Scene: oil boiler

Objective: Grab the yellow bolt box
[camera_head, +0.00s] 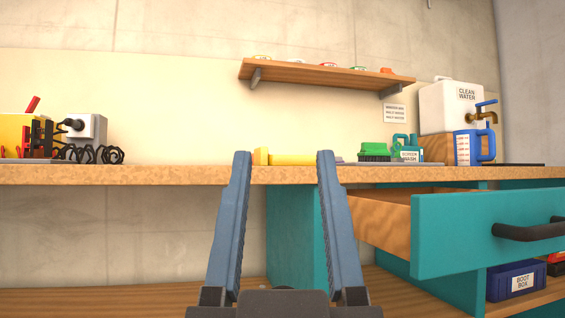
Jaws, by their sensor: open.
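My gripper (284,156) is open and empty in the lower middle of the view, its two blue fingers pointing up and away from me. Beyond the fingers, a low yellow object (292,160) lies on the workbench (150,175), with a taller block at its left end. It shows in the gap between the fingertips, and its right end is partly behind the right finger. I see no label on it and cannot tell whether it is the bolt box. A larger yellow item (14,132) stands at the far left of the bench, cut by the frame edge.
A teal drawer (470,235) stands pulled out at the right, below the bench top; its inside is hidden. A green brush (375,150), a measuring jug (475,147) and a water tank (447,104) stand at the right. A wall shelf (320,76) hangs above. A blue box (510,281) sits low right.

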